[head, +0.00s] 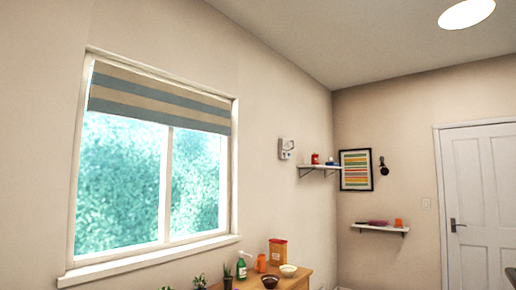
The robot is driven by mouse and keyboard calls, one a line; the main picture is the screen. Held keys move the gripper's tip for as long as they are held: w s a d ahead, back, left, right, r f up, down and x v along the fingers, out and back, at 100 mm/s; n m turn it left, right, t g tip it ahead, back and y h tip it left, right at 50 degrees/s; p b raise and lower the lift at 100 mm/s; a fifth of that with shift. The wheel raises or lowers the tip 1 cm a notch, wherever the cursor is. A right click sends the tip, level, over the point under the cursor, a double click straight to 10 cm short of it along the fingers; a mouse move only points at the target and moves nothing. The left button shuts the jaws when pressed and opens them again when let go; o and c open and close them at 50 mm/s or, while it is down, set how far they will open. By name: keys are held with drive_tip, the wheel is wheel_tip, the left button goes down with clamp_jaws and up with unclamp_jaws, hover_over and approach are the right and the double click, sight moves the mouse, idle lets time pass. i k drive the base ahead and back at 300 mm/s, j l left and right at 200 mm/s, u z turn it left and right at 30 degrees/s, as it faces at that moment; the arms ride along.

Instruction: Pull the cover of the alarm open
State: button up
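A small white box (286,149), which looks like the alarm, is fixed on the left wall, to the right of the window and just left of a shelf. It has a grey curved part on its front. It is too small to tell whether its cover is open or shut. My gripper is not in view.
A wooden cabinet top (295,280) below holds a green bottle (241,268), an orange box (278,252), bowls and plants. A wall shelf (321,168) with small items juts out beside the alarm. A second shelf (380,228) and a white door (480,200) are farther right.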

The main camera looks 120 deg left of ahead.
sight(286, 144)
drive_tip(key=u, duration=3.45)
drive_tip(key=i+l+z, duration=0.3)
drive_tip(key=i, duration=0.85)
drive_tip(key=i+j+z, duration=0.3)
drive_tip(key=i, duration=0.85)
drive_tip(key=i+z, duration=0.1)
drive_tip(key=i, duration=0.8)
drive_tip(key=i+z, duration=0.15)
drive_tip(key=i, duration=0.8)
drive_tip(key=i+u, duration=0.2)
drive_tip(key=i, duration=0.25)
drive_tip(key=i+l+u, duration=0.25)
drive_tip(key=i, duration=0.2)
drive_tip(key=i+l+u, duration=0.2)
drive_tip(key=i, duration=0.25)
drive_tip(key=i+j, duration=0.05)
drive_tip(key=j, duration=0.05)
